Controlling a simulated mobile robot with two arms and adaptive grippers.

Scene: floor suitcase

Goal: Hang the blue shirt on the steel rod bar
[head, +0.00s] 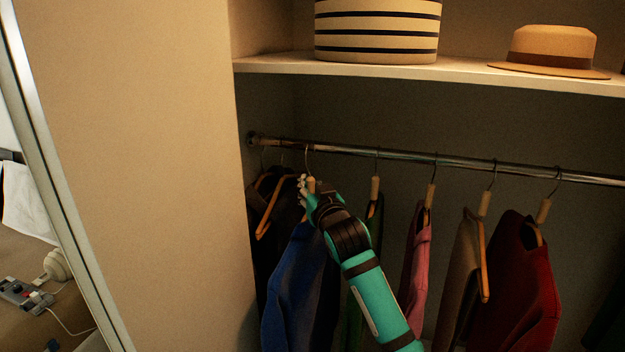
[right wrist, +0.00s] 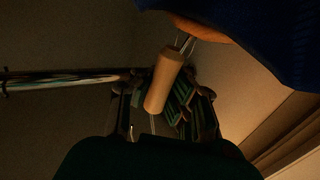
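The blue shirt (head: 296,290) hangs from a hanger with a wooden neck (head: 311,184) at the left of the closet in the head view. The hanger's hook reaches up to the steel rod bar (head: 400,156); whether the rod bears it I cannot tell. My right gripper (head: 306,188) is at the wooden neck, just below the rod. In the right wrist view the neck (right wrist: 164,80) lies between the finger pads, which appear shut on it, and the blue cloth (right wrist: 260,35) shows at the top right. The rod (right wrist: 65,80) is at the left there. My left gripper is out of view.
Dark clothes (head: 271,215) hang left of the blue shirt. Green, pink (head: 417,265), brown and red (head: 515,280) garments hang to the right. A shelf (head: 470,73) above holds a striped box (head: 377,30) and a hat (head: 552,50). A closet side panel (head: 150,150) stands at left.

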